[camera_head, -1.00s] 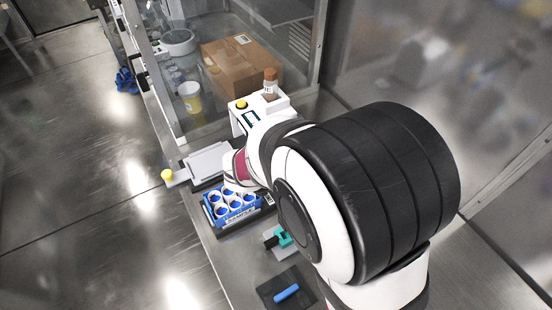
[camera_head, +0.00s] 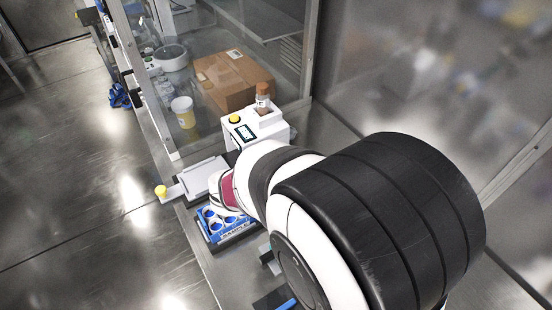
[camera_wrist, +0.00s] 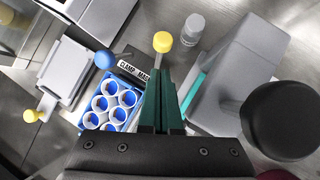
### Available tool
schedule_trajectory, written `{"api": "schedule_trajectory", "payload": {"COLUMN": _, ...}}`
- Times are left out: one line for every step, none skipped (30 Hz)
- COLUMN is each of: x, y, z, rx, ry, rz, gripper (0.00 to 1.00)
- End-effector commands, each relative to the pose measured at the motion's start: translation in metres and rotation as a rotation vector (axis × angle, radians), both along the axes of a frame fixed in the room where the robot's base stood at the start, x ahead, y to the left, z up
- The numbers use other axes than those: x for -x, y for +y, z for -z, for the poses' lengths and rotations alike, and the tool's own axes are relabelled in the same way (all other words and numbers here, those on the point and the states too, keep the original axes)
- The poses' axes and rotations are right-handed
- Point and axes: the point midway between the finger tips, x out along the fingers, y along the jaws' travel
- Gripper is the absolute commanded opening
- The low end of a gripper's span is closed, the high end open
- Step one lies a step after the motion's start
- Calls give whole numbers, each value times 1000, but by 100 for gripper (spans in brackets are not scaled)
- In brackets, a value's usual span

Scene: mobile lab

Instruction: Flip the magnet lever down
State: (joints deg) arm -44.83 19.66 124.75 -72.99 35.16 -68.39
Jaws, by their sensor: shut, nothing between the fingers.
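In the wrist view, a black label plate (camera_wrist: 136,72) reads "CLAMP MAG", the rest hidden behind my gripper. A blue round knob (camera_wrist: 104,60) stands at its left end and a yellow knob (camera_wrist: 162,42) on a short stem at its right end. I take the yellow-knobbed one for the magnet lever, but its label is partly hidden. My gripper (camera_wrist: 163,75), with dark green fingers, is shut and empty. Its tips appear just below the yellow knob in the picture; I cannot tell whether they touch. In the head view my arm hides the gripper and both knobs.
A blue rack (camera_wrist: 112,102) of white-rimmed tubes sits beside the fingers. Left of it is a grey plate (camera_wrist: 66,66) with another yellow-knobbed handle (camera_wrist: 31,116). A cardboard box (camera_head: 235,80) sits behind clear panels.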

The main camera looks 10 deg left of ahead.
Motion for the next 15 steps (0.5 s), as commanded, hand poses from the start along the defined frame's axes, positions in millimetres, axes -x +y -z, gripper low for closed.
{"api": "schedule_trajectory", "payload": {"x": 11, "y": 4, "z": -5, "rx": -2, "ry": -1, "rz": -6, "gripper": 0}}
{"api": "schedule_trajectory", "payload": {"x": 14, "y": 4, "z": -13, "rx": -3, "ry": -4, "rz": -2, "gripper": 0}}
{"api": "schedule_trajectory", "payload": {"x": 17, "y": 3, "z": -23, "rx": -5, "ry": -5, "rz": 0, "gripper": 0}}
{"api": "schedule_trajectory", "payload": {"x": 21, "y": 3, "z": -29, "rx": -6, "ry": -4, "rz": -2, "gripper": 0}}
{"api": "schedule_trajectory", "payload": {"x": 23, "y": 2, "z": -36, "rx": -5, "ry": -5, "rz": 0, "gripper": 0}}
{"api": "schedule_trajectory", "payload": {"x": 27, "y": 2, "z": -45, "rx": -5, "ry": -5, "rz": 0, "gripper": 0}}
{"api": "schedule_trajectory", "payload": {"x": 30, "y": 1, "z": -52, "rx": -7, "ry": -3, "rz": -1, "gripper": 0}}
{"api": "schedule_trajectory", "payload": {"x": 33, "y": 1, "z": -58, "rx": -5, "ry": -3, "rz": 0, "gripper": 0}}
{"api": "schedule_trajectory", "payload": {"x": 36, "y": 0, "z": -65, "rx": -4, "ry": -4, "rz": -1, "gripper": 0}}
{"api": "schedule_trajectory", "payload": {"x": 39, "y": 0, "z": -71, "rx": -5, "ry": -3, "rz": -1, "gripper": 0}}
{"api": "schedule_trajectory", "payload": {"x": 41, "y": -1, "z": -75, "rx": -4, "ry": -1, "rz": -1, "gripper": 0}}
{"api": "schedule_trajectory", "payload": {"x": 44, "y": -1, "z": -81, "rx": -3, "ry": -2, "rz": -1, "gripper": 0}}
{"api": "schedule_trajectory", "payload": {"x": 45, "y": -1, "z": -84, "rx": -3, "ry": -2, "rz": -1, "gripper": 0}}
{"api": "schedule_trajectory", "payload": {"x": 47, "y": -1, "z": -87, "rx": -3, "ry": -1, "rz": -1, "gripper": 0}}
{"api": "schedule_trajectory", "payload": {"x": 48, "y": -1, "z": -91, "rx": -2, "ry": -1, "rz": 0, "gripper": 0}}
